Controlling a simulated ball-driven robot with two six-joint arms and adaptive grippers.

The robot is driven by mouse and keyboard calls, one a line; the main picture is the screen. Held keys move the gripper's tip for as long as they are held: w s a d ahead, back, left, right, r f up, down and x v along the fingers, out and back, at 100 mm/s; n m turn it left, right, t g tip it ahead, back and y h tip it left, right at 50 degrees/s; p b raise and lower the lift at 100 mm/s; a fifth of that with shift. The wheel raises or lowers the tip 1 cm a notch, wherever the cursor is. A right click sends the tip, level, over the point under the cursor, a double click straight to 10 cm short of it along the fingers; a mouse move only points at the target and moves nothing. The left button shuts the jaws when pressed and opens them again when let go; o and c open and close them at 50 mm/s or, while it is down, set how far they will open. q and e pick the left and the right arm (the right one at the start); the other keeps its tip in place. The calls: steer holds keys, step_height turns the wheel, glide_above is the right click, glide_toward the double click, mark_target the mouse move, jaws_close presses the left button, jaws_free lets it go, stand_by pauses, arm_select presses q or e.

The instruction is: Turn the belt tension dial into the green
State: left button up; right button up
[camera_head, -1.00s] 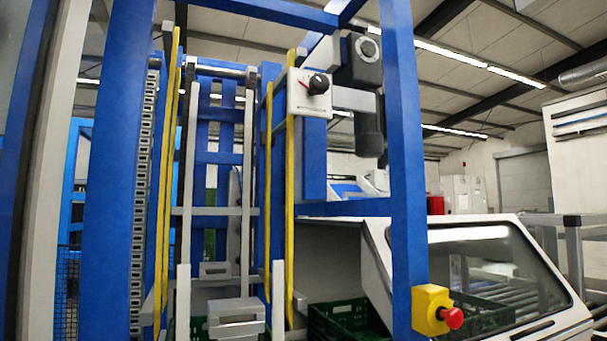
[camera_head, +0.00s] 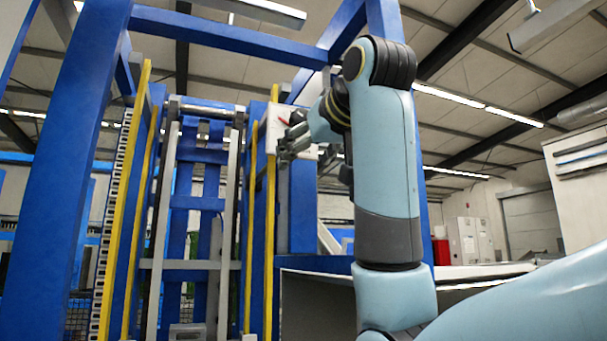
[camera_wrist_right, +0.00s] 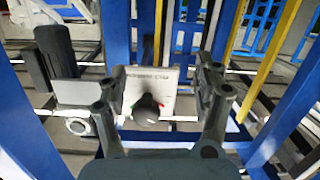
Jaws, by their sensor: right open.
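The belt tension dial is a black knob (camera_wrist_right: 147,110) on a pale square plate (camera_wrist_right: 165,84). My right gripper (camera_head: 288,150) is at the plate, coming from the right. In the right wrist view its two fingers (camera_wrist_right: 162,96) are apart, one on each side of the knob, and nothing is between them that I can see gripped. My left gripper is not in view.
A dark cylinder (camera_wrist_right: 55,55) on a grey block sits beside the plate in the wrist view. A blue crossbeam (camera_head: 230,38) runs overhead.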

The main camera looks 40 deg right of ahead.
steer(key=t, duration=0.2)
glide_toward(304, 118)
steer(key=shift+m+h, duration=0.4)
steer(key=p+x, duration=0.3)
steer(key=x, duration=0.6)
steer(key=shift+w+a+p, duration=0.1)
steer(key=shift+a+p, duration=0.05)
steer(key=shift+p, duration=0.25)
steer(key=shift+w, duration=0.7)
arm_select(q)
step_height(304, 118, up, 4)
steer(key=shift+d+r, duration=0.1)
arm_select(e)
steer(key=c, duration=1.2)
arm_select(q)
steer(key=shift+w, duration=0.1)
